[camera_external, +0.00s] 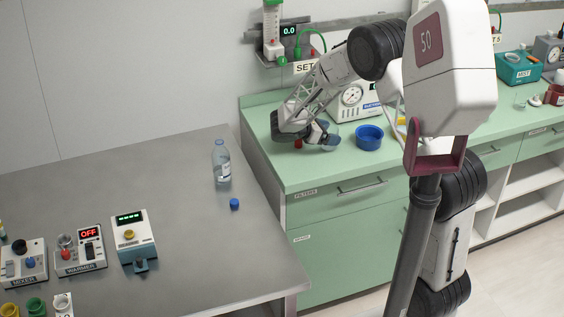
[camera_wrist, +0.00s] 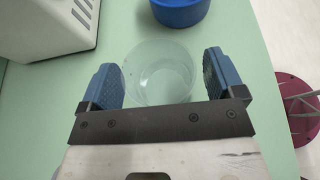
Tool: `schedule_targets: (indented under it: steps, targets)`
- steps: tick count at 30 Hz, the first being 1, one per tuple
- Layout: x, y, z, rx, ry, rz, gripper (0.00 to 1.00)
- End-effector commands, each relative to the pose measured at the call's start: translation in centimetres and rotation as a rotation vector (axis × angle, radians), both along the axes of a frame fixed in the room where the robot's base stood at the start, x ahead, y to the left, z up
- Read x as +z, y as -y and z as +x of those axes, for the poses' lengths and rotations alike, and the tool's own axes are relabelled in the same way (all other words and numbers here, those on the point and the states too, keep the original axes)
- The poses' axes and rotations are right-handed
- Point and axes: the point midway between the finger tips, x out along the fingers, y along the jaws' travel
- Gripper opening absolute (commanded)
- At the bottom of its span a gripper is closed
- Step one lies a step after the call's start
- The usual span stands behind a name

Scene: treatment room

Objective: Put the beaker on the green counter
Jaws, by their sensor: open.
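The clear beaker (camera_wrist: 160,72) stands on the green counter (camera_wrist: 128,20) in the wrist view, between the two blue finger pads of my gripper (camera_wrist: 160,80). The fingers are open, with gaps between the pads and the glass. In the external view my gripper (camera_external: 320,137) is low over the near part of the green counter (camera_external: 268,118). The beaker (camera_external: 332,141) shows there only faintly, partly hidden by my fingers.
A blue bowl (camera_external: 369,138) stands just beyond the beaker. A white gauge device (camera_external: 352,97) is close behind my gripper. A grey table (camera_external: 160,190) at left holds a bottle (camera_external: 221,163), a blue cap (camera_external: 234,204) and several devices.

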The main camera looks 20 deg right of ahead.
Motion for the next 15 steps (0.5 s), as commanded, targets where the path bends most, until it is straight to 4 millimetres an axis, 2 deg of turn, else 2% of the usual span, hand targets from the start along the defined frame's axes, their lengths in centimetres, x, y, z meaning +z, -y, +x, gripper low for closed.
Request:
schedule_targets:
  steps: [5,15]
  targets:
    - [0.6,-1.6,0.0,0.001,-0.001,-0.001,0.88]
    - [2.6,-6.5,0.0,0.002,0.001,0.0,0.88]
